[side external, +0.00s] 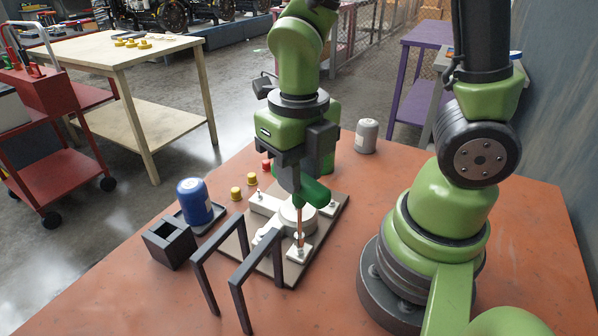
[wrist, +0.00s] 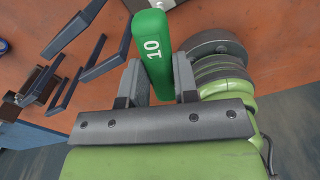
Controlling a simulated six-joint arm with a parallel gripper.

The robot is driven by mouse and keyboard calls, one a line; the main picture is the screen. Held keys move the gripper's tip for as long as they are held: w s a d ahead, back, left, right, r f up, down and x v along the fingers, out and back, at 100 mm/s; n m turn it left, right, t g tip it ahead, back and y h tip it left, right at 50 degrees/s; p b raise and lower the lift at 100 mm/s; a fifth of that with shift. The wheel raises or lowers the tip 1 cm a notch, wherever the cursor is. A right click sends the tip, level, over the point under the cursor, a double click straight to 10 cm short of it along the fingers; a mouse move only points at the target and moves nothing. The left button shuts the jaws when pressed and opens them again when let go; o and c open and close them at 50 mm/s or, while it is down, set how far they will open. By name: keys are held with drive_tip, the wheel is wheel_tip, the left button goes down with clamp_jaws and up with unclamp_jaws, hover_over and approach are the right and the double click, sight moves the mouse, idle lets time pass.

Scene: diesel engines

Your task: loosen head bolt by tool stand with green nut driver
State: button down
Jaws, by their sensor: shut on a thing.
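My gripper (side external: 302,180) is shut on the green nut driver (side external: 314,191). In the wrist view the fingers (wrist: 157,66) clasp its green handle (wrist: 152,48), marked 10. In the side view the driver's copper-coloured shaft points down, close to upright. Its lower end is at the pale block (side external: 296,257) at the plate's near corner, by the dark tool stand (side external: 237,277). The bolt head there is hidden or too small to make out, so I cannot tell whether the socket is seated on it. The stand's dark bars show at left in the wrist view (wrist: 75,35).
The dark plate (side external: 240,247) carries a round pale part and other blocks with bolts. A black open box (side external: 170,243) and a blue can (side external: 193,200) stand left. Yellow caps (side external: 252,179) and a grey can (side external: 367,136) are behind. My arm's base occupies the right.

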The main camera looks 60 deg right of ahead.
drive_tip(key=shift+r, duration=3.85)
